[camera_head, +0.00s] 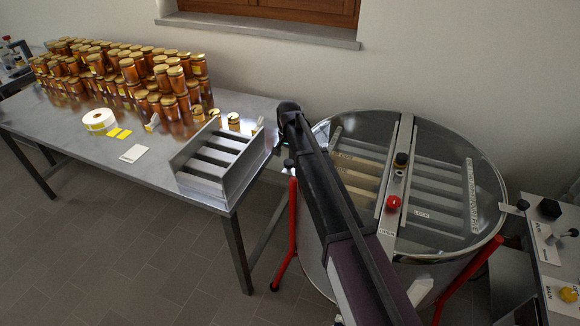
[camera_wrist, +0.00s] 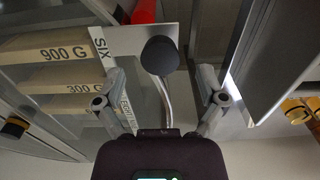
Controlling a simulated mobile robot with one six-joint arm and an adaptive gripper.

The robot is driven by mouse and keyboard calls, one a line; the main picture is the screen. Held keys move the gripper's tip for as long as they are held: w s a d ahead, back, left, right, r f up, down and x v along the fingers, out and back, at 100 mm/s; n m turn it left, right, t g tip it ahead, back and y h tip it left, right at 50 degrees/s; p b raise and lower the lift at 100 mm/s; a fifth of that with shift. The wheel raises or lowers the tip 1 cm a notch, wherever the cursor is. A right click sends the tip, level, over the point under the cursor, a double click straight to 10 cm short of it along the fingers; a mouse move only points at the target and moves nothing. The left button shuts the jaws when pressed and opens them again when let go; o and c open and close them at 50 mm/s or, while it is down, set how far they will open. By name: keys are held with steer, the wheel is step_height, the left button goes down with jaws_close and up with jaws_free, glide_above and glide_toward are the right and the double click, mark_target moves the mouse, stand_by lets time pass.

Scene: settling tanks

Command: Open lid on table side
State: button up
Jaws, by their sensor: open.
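The round tank (camera_head: 318,262) has a clear two-part lid. Its table-side half (camera_head: 352,148) lies flat, partly hidden behind my arm. In the wrist view, this side of the tank shows at left, with bars marked "900 G" and "300 G" (camera_wrist: 62,53). A black ball knob (camera_wrist: 160,56) on a metal plate (camera_wrist: 125,42) shows ahead of my gripper (camera_wrist: 159,100). The gripper is open, with one finger on each side of the knob in the picture; I see no contact.
A steel table (camera_head: 75,133) at left holds many honey jars (camera_head: 130,75), a label roll (camera_head: 99,121) and a grey slotted rack (camera_head: 222,160) close to my arm. A central bar with a red knob (camera_head: 393,202) crosses the tank. A control panel (camera_head: 560,255) stands at right.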

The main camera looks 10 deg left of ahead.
steer(key=shift+f+b, duration=0.85)
steer(key=shift+f, duration=0.35)
